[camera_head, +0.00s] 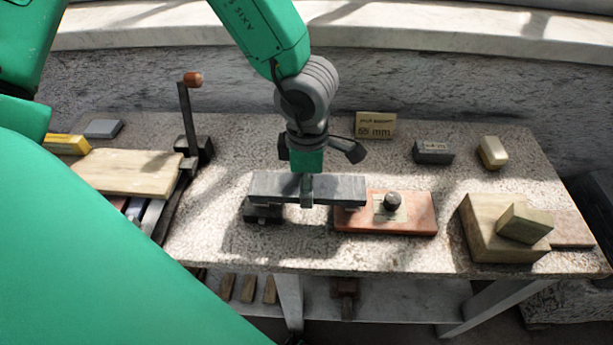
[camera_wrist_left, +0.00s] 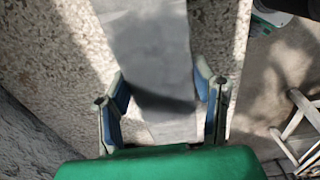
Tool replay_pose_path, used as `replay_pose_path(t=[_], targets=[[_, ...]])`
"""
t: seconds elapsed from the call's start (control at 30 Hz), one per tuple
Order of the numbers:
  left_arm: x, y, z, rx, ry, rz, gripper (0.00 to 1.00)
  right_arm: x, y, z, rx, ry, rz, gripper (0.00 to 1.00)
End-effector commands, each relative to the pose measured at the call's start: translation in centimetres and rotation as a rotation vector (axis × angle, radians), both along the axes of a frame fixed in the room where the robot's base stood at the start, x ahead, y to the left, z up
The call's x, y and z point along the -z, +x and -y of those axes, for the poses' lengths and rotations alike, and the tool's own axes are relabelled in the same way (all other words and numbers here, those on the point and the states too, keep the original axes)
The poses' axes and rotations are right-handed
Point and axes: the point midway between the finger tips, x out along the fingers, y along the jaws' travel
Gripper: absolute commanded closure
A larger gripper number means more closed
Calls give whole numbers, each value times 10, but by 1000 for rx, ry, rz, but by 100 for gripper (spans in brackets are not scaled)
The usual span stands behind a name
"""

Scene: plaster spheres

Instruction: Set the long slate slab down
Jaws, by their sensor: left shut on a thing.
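The long slate slab (camera_head: 340,188) is a grey bar lying level, left to right, above the middle of the speckled bench (camera_head: 215,235). My left gripper (camera_head: 306,192) comes down from above and is shut on it near the middle. In the wrist view the slab (camera_wrist_left: 148,45) runs away between the two fingers (camera_wrist_left: 163,108). Its left end is over a small dark block (camera_head: 263,215), its right end over the near-left part of a reddish slab (camera_head: 415,213). I cannot tell whether it touches either. My right gripper is not in view.
A "55 mm" sign (camera_head: 375,125) stands behind. Stacked wooden blocks (camera_head: 490,225) are right. A lever (camera_head: 187,120) and board (camera_head: 125,172) are left.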

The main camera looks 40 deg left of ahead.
Motion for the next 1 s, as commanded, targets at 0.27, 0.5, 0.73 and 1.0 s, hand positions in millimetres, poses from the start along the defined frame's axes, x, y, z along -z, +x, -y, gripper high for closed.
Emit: replay_pose_path(t=[0.27,0.5,0.73,1.0], targets=[[-1,1,1,-1,0,1,100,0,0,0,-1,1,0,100],[-1,1,4,0,2,2,100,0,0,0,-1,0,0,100],[1,1,2,0,1,2,100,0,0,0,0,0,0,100],[6,1,1,0,0,1,100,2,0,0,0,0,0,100]])
